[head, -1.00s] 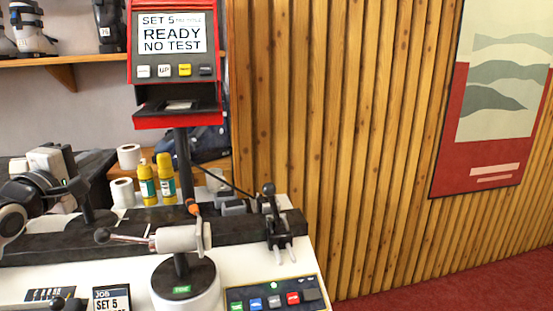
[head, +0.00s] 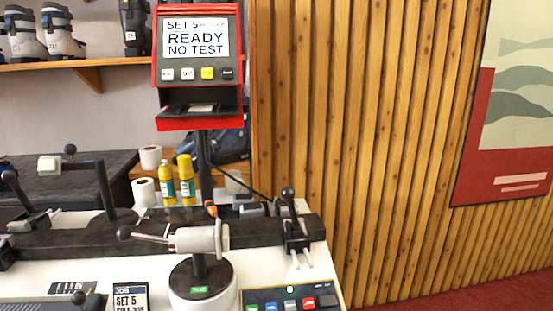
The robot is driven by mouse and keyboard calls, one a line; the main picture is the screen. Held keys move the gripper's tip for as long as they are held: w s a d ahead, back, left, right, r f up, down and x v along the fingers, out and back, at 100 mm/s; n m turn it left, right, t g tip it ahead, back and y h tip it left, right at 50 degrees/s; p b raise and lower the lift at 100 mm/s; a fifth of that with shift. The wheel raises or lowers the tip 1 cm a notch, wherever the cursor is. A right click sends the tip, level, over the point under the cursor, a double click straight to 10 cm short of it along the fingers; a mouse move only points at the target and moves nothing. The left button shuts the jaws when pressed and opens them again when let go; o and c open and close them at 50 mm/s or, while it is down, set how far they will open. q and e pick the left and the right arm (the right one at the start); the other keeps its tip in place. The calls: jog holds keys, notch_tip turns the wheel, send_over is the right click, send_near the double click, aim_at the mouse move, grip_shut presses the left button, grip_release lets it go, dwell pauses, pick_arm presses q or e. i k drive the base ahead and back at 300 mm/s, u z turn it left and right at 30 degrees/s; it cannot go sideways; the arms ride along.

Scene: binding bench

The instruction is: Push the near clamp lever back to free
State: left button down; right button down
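Several ball-knobbed levers show in the head view, and I cannot tell for certain which is the near clamp lever. One black lever (head: 288,202) stands nearly upright on a black clamp (head: 296,236) at the right end of the dark bar. Another black lever (head: 17,191) leans up to the left at the left edge, beside a clamp body. A metal lever (head: 150,238) with a dark knob runs left from a white cylinder (head: 196,240) on a round pedestal. A dark knob (head: 78,298) shows at the bottom left. Neither gripper is in view.
A red display unit (head: 198,60) reading "READY NO TEST" stands on a post behind the bench. A button panel (head: 290,301) and a "SET 5" card (head: 130,299) are at the front. Two yellow bottles (head: 186,178) and white rolls (head: 144,192) stand behind the bar.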

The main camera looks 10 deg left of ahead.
aim_at(9, 176)
jog(key=u, duration=2.05)
jog(key=k, duration=0.3)
jog(key=u, duration=0.9)
jog(key=k, duration=0.95)
jog(key=u, duration=0.85)
jog(key=i, duration=2.35)
jog(key=z, duration=0.85)
jog(key=i, duration=1.7)
jog(key=z, duration=1.15)
